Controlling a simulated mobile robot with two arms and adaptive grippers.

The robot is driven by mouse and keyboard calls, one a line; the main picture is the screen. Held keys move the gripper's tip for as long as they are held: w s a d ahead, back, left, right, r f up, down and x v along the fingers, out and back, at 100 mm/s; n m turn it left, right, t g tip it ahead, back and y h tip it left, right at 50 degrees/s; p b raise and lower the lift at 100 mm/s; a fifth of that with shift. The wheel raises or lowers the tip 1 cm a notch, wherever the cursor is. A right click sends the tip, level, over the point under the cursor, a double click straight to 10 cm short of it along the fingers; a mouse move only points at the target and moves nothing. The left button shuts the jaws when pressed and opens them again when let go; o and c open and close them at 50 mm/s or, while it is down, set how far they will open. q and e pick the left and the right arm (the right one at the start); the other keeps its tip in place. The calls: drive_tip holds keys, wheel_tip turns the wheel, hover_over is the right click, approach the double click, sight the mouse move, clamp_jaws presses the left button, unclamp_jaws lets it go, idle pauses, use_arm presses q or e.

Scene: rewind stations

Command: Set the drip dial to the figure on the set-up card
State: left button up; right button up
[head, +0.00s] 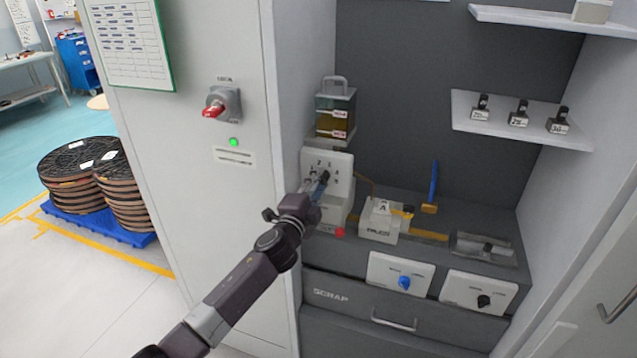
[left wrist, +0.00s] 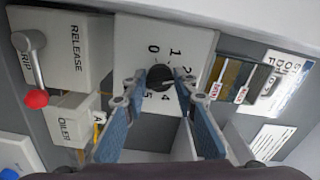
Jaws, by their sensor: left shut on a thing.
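The drip dial is a black knob (left wrist: 160,77) on a white plate (left wrist: 205,40) with printed figures around it, 0, 1, 2, 4 and 5 among them; the plate also shows in the head view (head: 341,160). My left gripper (head: 319,184) is at the plate. In the left wrist view its blue fingers (left wrist: 162,80) are shut on the knob, one on each side. The knob's pointer is too small to read surely. A green-framed sheet (head: 128,42) hangs on the cabinet at the upper left; its text is not legible, and I cannot tell if it is the set-up card.
The oiler box (head: 380,222) stands right of the dial, and a red-knobbed lever (left wrist: 36,98) is near it. Two knob panels (head: 401,273) are on the lower front. A shelf (head: 480,133) holds small labelled blocks.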

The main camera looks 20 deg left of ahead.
use_arm(q)
drive_tip(key=o, duration=1.1)
drive_tip(key=s, duration=1.2)
drive_tip(key=shift+a, duration=0.2)
